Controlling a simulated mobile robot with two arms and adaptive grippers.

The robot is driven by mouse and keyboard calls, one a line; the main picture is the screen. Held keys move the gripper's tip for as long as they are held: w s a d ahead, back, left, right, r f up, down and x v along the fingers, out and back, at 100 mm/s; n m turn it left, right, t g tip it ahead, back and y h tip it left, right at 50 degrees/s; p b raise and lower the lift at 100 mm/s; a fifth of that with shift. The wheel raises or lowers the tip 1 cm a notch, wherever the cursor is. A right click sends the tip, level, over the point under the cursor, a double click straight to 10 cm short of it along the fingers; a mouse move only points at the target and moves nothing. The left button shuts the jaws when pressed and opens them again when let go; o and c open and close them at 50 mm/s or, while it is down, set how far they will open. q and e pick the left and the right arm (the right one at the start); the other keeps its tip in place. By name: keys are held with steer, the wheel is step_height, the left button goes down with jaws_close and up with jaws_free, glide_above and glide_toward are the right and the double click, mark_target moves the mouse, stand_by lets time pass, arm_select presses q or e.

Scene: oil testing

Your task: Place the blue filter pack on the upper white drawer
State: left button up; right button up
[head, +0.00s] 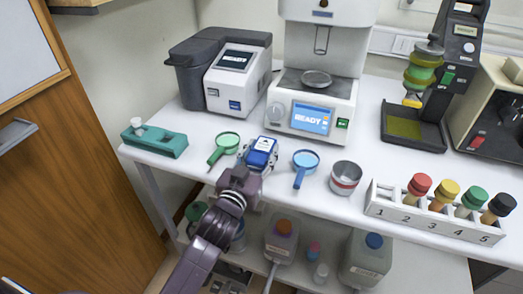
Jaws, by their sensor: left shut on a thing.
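The blue filter pack (264,145) is a small blue block with a white label, at the front part of the white bench between the green and blue strainers. My left gripper (260,158) comes up from below and is shut on the pack. Its fingers partly hide the pack's sides, and I cannot tell if the pack touches the bench top. No white drawer can be made out in the head view. My right gripper is not in view.
A green strainer (226,143) and a blue strainer (304,162) flank the pack. A metal cup (345,178) and a numbered rack (432,224) with several capped bottles stand to the right. Machines line the back. Bottles fill the lower shelf.

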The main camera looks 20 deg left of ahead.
arm_select(q)
steer(key=shift+f, duration=0.1)
steer(key=o, duration=1.2)
steer(key=shift+o, duration=0.2)
